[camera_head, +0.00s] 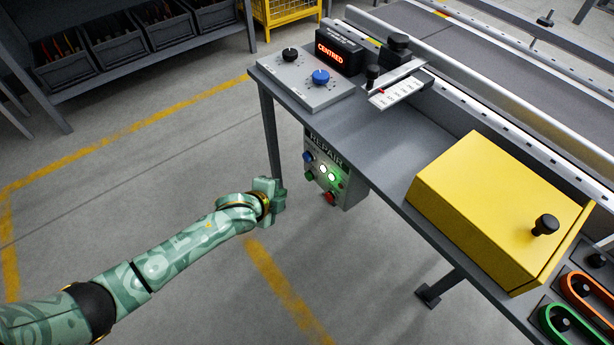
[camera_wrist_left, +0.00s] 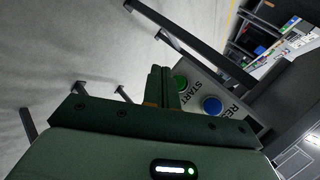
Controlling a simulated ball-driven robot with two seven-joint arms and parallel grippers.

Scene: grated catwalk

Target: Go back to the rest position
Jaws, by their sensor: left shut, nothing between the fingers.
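My left arm comes in from the left in the head view, and its gripper (camera_head: 272,195) hangs over open floor just left of the workbench. In the left wrist view its fingers (camera_wrist_left: 162,85) are together with nothing between them. Beside it a grey button box (camera_head: 345,190) marked REPAIR hangs under the bench edge, with blue, green and red buttons and lit lamps. The wrist view shows a green button (camera_wrist_left: 180,83) marked START and a blue button (camera_wrist_left: 212,106) close beyond the fingers. The gripper seems apart from the box. My right gripper is not in view.
The bench (camera_head: 385,160) carries a knob panel (camera_head: 305,80), a display (camera_head: 339,52) reading CENTRED, and a yellow box (camera_head: 490,205). A conveyor (camera_head: 460,45) runs behind. A shelf with dark bins (camera_head: 115,45) stands back left. Floor with yellow lines lies clear at left.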

